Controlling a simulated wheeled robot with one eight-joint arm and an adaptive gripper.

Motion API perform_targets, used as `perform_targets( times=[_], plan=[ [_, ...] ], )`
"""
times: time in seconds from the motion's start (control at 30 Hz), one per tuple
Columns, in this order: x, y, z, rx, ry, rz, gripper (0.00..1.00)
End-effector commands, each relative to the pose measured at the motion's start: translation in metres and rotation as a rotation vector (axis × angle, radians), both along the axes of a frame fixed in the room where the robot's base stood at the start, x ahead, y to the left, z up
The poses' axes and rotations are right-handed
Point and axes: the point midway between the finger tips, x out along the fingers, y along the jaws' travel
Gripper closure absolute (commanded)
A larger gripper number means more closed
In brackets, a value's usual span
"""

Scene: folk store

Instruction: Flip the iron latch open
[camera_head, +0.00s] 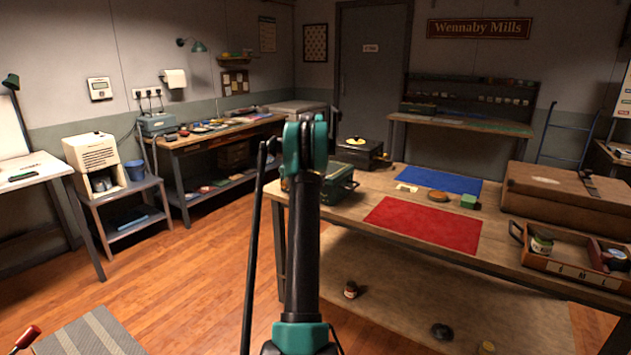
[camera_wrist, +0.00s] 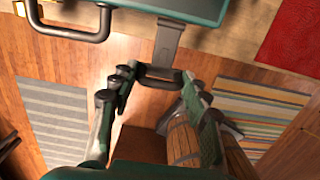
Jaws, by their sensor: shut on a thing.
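The iron latch (camera_wrist: 167,45) is a grey metal strap in the wrist view. It extends from the edge of a dark green case (camera_wrist: 200,8) and ends in a dark loop. My gripper (camera_wrist: 158,80) has its two green fingers on either side of that loop, shut on the latch's end. The exact contact at the fingertips is hard to make out. In the head view the green case (camera_head: 340,186) stands at the table's left end; my arm hides the gripper and the latch there.
A dark handle (camera_wrist: 70,32) sticks out from the case, left of the latch. The wooden table (camera_head: 490,237) also carries a red mat (camera_head: 424,223), a blue mat (camera_head: 440,180), a brown case (camera_head: 570,190) and a tray (camera_head: 565,268). Barrels (camera_wrist: 182,137) show below the gripper.

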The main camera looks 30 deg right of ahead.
Motion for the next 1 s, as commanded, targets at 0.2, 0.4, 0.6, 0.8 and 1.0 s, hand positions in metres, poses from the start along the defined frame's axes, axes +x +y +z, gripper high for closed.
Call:
perform_targets(
  times=[0.2,0.4,0.6,0.8,1.0],
  plan=[
    [0.001,0.000,0.000,-0.001,-0.003,0.001,0.45],
    [0.001,0.000,0.000,-0.001,-0.002,0.001,0.45],
    [0.000,0.001,0.009,-0.001,-0.002,0.000,0.45],
    [-0.001,0.003,0.044,-0.001,-0.002,0.001,0.45],
    [-0.002,0.006,0.085,-0.001,-0.002,0.001,0.45]
  ],
)
